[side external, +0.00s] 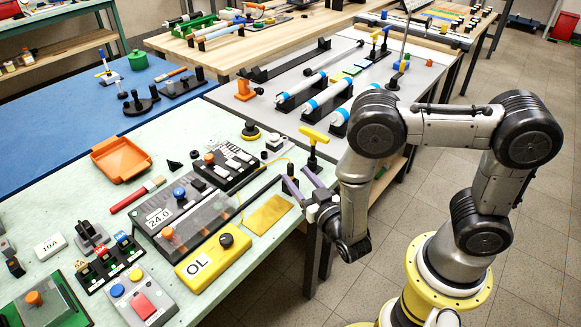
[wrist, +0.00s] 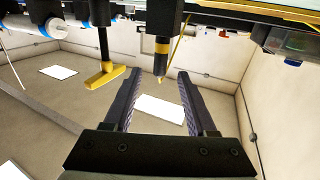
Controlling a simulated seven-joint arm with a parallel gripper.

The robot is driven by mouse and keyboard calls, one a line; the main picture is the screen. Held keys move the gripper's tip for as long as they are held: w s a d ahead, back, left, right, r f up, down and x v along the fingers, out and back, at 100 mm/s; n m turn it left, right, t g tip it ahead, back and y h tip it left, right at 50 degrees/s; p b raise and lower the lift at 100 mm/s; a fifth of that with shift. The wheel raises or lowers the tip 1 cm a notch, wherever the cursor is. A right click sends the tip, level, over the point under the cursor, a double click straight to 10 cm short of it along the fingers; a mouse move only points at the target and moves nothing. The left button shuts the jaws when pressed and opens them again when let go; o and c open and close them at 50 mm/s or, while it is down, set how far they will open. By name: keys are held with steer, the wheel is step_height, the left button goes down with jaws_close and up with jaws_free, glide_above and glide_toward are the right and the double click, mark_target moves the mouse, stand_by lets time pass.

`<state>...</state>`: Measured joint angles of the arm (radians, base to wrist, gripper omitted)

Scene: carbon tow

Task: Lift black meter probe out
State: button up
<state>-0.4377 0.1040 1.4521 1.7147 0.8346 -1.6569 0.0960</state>
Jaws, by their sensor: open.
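The black meter probe (wrist: 162,22), with a yellow band and a thin pale tip, shows in the wrist view between the lines of my two fingers, just beyond their ends. A thin yellow lead runs beside it. My gripper (wrist: 159,75) is open, with a gap between the fingers and nothing held. In the side view my gripper (side external: 297,184) is at the right edge of the pale green bench, by the meter panel (side external: 185,225) reading 24.0. I cannot make out the probe clearly there, and its far end is cut off in the wrist view.
A yellow T-handle tool (side external: 315,136) stands close behind my gripper; it also shows left of the fingers in the wrist view (wrist: 105,75). A yellow plate (side external: 268,214) and yellow OL box (side external: 213,258) lie nearby. An orange tray (side external: 121,160) sits farther left.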

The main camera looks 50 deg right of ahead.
mark_target(292, 169)
steer(key=shift+x, duration=2.4)
jaws_close()
steer(key=shift+r, duration=0.1)
steer(key=shift+r, duration=2.4)
